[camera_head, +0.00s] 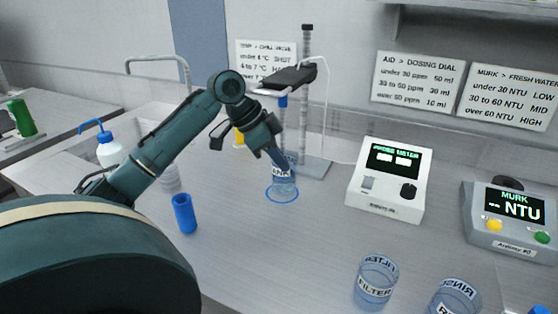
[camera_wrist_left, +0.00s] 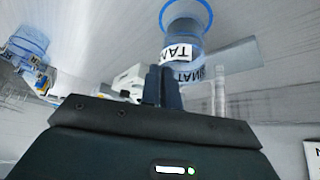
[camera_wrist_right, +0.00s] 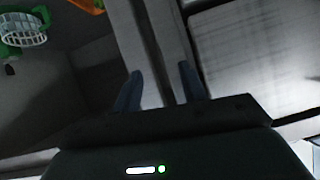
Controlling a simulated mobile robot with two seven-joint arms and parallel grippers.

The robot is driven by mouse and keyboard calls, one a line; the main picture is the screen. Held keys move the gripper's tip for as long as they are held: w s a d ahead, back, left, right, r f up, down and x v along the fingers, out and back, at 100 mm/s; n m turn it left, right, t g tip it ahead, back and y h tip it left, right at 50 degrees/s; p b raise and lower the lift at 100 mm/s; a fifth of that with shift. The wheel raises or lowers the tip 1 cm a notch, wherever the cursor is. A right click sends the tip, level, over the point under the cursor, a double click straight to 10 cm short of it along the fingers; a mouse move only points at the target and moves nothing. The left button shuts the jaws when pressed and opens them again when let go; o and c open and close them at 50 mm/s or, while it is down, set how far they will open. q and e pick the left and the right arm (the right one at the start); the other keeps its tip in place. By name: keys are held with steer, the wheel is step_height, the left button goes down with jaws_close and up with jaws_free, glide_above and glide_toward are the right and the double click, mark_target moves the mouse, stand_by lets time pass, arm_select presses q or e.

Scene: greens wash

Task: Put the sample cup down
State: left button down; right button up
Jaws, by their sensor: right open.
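The sample cup (camera_head: 285,184) is clear blue with a white TANK label. It is upright at the blue ring (camera_head: 271,199) marked on the bench; whether its base touches the bench is hard to tell. It also shows in the left wrist view (camera_wrist_left: 189,44), beyond the fingertips. My left gripper (camera_head: 284,166) reaches its upper edge from the left, and its fingers (camera_wrist_left: 164,72) are nearly together, apparently on the cup's wall. My right gripper (camera_wrist_right: 160,82) is open with nothing between its fingers and is outside the head view.
A probe stand (camera_head: 305,110) rises just behind the cup. A blue cylinder (camera_head: 184,214) and a wash bottle (camera_head: 108,149) stand left. The probe meter (camera_head: 385,216), Murk meter (camera_head: 508,238), FILTER cup (camera_head: 375,283) and RINSE cup (camera_head: 453,299) are right. Bench between is clear.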

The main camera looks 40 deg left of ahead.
arm_select(q)
steer(key=shift+s+f, duration=0.1)
steer(key=shift+f, duration=0.55)
arm_select(e)
steer(key=shift+f, duration=0.15)
arm_select(q)
steer(key=c, duration=1.6)
jaws_free()
steer(key=shift+a, duration=0.1)
steer(key=s+a+r+b, duration=0.4)
steer(key=s+a, duration=0.5)
steer(key=s, duration=0.2)
steer(key=shift+a+r, duration=0.15)
steer(key=shift+a, duration=0.2)
arm_select(e)
steer(key=shift+f+m+t, duration=0.3)
steer(key=shift+f, duration=0.3)
